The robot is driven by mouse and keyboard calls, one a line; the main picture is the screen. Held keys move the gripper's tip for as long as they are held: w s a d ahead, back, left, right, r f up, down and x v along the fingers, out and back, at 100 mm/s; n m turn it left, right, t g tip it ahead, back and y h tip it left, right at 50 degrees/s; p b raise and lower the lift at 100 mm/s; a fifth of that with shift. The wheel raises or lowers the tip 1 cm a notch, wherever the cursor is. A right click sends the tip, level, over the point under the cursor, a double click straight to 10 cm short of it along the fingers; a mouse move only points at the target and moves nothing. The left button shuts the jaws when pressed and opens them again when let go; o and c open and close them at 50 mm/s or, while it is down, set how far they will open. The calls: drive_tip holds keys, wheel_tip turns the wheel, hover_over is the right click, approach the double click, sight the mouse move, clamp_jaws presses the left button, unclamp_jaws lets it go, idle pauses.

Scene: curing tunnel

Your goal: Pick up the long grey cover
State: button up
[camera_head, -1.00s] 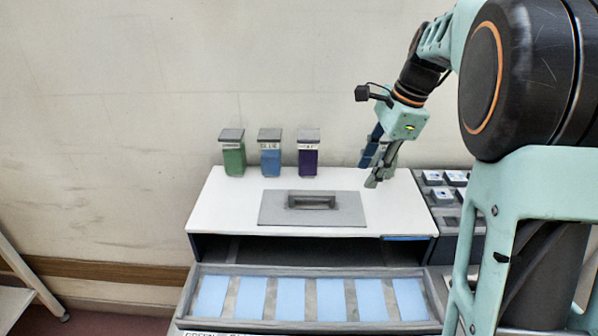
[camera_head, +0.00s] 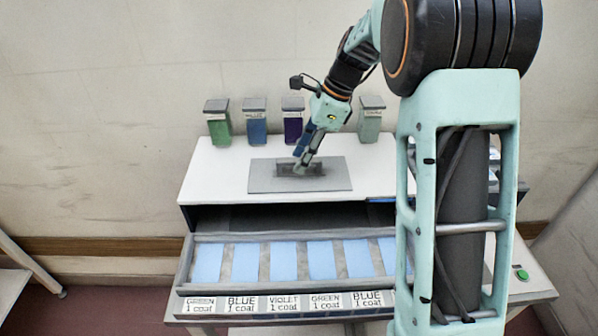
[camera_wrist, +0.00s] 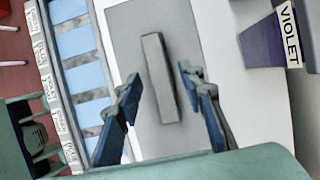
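The grey cover (camera_head: 335,180) is a flat plate lying on the white top of the cabinet, with a raised bar handle (camera_head: 315,171) in its middle. It also shows in the wrist view as a grey plate (camera_wrist: 127,30), with the long handle (camera_wrist: 160,75) standing out from it. My gripper (camera_head: 301,167) is over the handle and hides part of it in the head view. In the wrist view my gripper (camera_wrist: 161,78) is open, with one finger on each side of the handle. Gaps show between the fingers and the handle.
Green (camera_head: 218,125), blue (camera_head: 255,125), violet (camera_head: 292,125) and pale grey (camera_head: 370,122) lidded containers stand at the back of the white top (camera_head: 215,170). A pulled-out tray (camera_head: 185,268) of blue plates is in front, above coat labels. A green button (camera_head: 521,274) is at right.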

drive_tip(key=shift+x, duration=0.95)
drive_tip(key=shift+c, duration=0.3)
clamp_jaws()
drive_tip(key=shift+r, duration=0.1)
